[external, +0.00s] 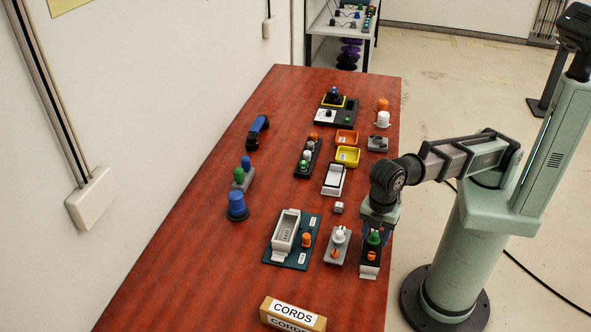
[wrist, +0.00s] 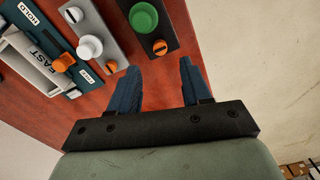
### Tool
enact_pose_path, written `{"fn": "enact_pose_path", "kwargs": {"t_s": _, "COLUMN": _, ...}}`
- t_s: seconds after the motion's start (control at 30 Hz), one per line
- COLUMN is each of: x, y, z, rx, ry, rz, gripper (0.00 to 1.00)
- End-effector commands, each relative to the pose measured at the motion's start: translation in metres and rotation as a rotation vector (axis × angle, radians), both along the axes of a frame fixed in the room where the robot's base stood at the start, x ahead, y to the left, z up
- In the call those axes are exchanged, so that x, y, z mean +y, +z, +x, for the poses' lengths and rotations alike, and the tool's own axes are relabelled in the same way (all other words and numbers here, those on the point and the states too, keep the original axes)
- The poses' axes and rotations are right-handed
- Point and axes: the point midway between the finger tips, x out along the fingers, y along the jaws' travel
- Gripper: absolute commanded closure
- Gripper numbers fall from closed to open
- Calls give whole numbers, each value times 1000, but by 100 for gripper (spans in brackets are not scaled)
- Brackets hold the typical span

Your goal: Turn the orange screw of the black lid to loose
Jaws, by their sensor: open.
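A black lid (external: 370,248) lies at the table's near right edge, with a green knob (external: 374,237), an orange screw (external: 371,257) and a white label. In the wrist view the black lid (wrist: 168,22) is at the top, with the green knob (wrist: 143,17) and the slotted orange screw (wrist: 160,47). My gripper (wrist: 160,66) is open and empty. The orange screw lies just beyond the gap between its blue fingertips, apart from both. In the external view my gripper (external: 377,226) points down over the lid and partly hides it.
Left of the lid is a grey plate (external: 333,255) with a white knob and an orange screw. Further left is a teal board (external: 277,258) with a white tray and an orange knob. A CORDS box (external: 292,314) is at the front. The table's right edge is close.

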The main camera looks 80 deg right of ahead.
Motion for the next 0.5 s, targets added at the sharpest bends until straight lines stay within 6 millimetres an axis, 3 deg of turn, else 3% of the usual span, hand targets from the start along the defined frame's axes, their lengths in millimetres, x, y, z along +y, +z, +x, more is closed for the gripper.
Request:
{"fn": "enact_pose_path", "kwargs": {"t_s": 0.2, "x": -1, "y": -34, "z": -1, "rx": 1, "ry": 0, "rz": -2, "gripper": 52}}
{"fn": "enact_pose_path", "kwargs": {"t_s": 0.5, "x": 0, "y": -64, "z": 0, "rx": 0, "ry": -1, "rz": -1, "gripper": 52}}
